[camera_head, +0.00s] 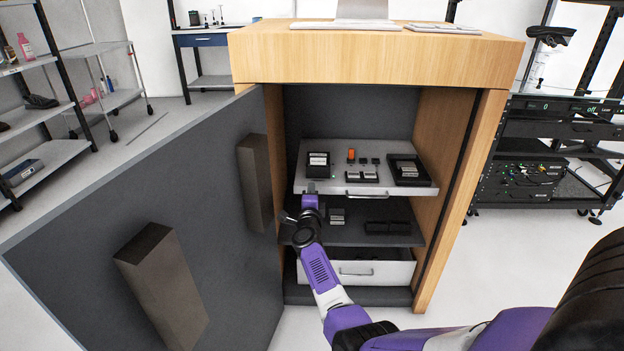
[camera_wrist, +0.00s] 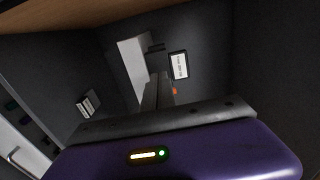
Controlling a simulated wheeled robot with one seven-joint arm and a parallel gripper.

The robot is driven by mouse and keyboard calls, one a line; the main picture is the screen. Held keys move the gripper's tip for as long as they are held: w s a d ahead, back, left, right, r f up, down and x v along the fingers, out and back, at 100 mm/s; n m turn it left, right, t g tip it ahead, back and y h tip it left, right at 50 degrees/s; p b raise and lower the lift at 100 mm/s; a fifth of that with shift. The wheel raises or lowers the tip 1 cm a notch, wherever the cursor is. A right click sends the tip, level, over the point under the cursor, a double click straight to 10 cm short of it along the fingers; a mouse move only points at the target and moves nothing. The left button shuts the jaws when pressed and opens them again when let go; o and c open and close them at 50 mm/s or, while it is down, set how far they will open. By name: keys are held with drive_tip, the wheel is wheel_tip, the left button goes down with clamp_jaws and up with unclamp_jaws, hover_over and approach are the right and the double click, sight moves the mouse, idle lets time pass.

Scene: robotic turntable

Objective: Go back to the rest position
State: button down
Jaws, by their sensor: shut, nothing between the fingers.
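My gripper (camera_head: 311,187) is at the front left of the upper white shelf (camera_head: 387,189) inside the open wooden cabinet (camera_head: 376,60). My purple arm reaches up to it from the lower right. In the wrist view my gripper's fingers (camera_wrist: 157,90) are together, with nothing seen between them. A black device with a white label (camera_head: 318,159) stands on the shelf just beyond the gripper. Whether the fingertips touch anything is hard to tell.
The open grey door (camera_head: 215,190), with two dark blocks on it, stands close left of my arm. A black tray (camera_head: 408,171) and an orange item (camera_head: 351,155) are on the upper shelf. Below are a dark shelf (camera_head: 360,236) and a white drawer (camera_head: 385,272).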

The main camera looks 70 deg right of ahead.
drive_tip(key=shift+p+v, duration=1)
drive_tip(key=shift+v, duration=1.8)
